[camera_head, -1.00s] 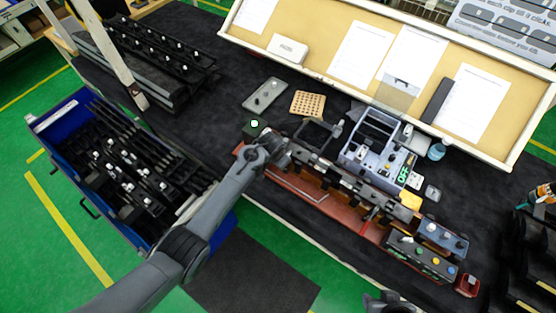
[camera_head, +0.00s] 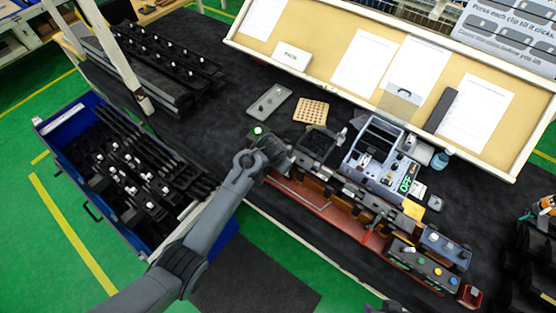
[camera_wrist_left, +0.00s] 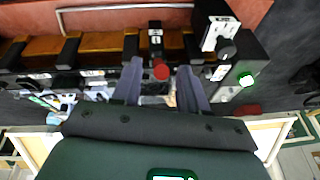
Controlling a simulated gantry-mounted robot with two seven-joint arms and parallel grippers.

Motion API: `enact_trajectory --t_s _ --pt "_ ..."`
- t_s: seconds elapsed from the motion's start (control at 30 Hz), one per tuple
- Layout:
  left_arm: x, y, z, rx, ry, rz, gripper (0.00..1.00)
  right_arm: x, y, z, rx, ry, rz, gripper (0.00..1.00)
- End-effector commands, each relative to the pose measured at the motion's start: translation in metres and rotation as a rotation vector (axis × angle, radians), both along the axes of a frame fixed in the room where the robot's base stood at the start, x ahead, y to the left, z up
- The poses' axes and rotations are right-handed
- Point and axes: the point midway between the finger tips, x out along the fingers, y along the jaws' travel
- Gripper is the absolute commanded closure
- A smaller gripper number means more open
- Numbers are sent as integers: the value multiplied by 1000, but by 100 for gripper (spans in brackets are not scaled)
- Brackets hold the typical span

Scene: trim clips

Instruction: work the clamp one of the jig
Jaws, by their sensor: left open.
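The jig (camera_head: 312,201) is a long reddish base with a row of black and orange-brown blocks, lying diagonally on the dark table. My left gripper (camera_head: 282,158) is over its left end in the head view. In the left wrist view, my left gripper (camera_wrist_left: 160,88) is open, its two grey fingers apart. A clamp with a red knob (camera_wrist_left: 161,71) on a black body shows between the fingertips; I cannot tell whether they touch it. No label shows whether this is clamp one. In the head view the arm hides this clamp.
A grey device (camera_head: 375,150) marked OFF stands behind the jig. A blue bin (camera_head: 52,122) of black parts is at left.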

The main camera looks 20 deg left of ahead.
Motion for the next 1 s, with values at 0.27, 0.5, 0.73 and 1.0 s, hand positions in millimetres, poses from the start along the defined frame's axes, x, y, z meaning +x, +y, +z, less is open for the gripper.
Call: enact_trajectory --t_s 0.27,0.5,0.73,1.0 --pt "-14 2 38 -2 0 0 57 0 0 0 0 0 0 57" --pt "-19 3 51 -1 1 1 57 0 -1 -1 -4 -1 2 57" --pt "-20 3 52 1 2 1 57 0 -2 -1 -8 0 5 57" --pt "-22 3 50 1 6 1 57 0 -2 0 -7 -1 4 57"
